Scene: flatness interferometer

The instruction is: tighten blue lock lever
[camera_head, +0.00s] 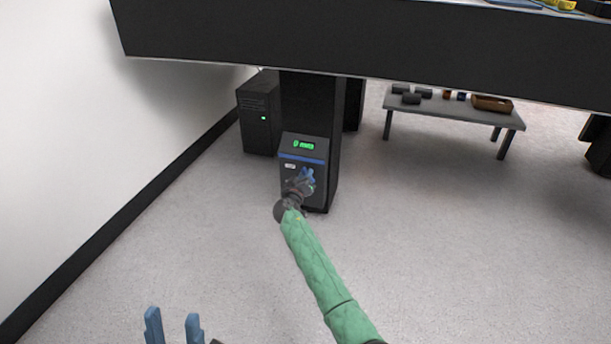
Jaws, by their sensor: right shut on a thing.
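A dark control box (318,152) with a green lit display and a blue stripe stands against the black column under the large bench. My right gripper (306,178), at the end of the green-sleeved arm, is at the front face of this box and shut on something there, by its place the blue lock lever. The lever is too small and too covered to tell apart from my blue fingers, and its angle cannot be read. My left gripper (173,322) shows at the bottom left with its two blue fingers apart, empty, far from the box.
The dark bench edge (350,52) overhangs the box. A black computer tower (258,115) stands left of the column. A low grey table (450,108) with small items and a brown tray (492,104) is at the right. A white wall is at the left; the floor in front is clear.

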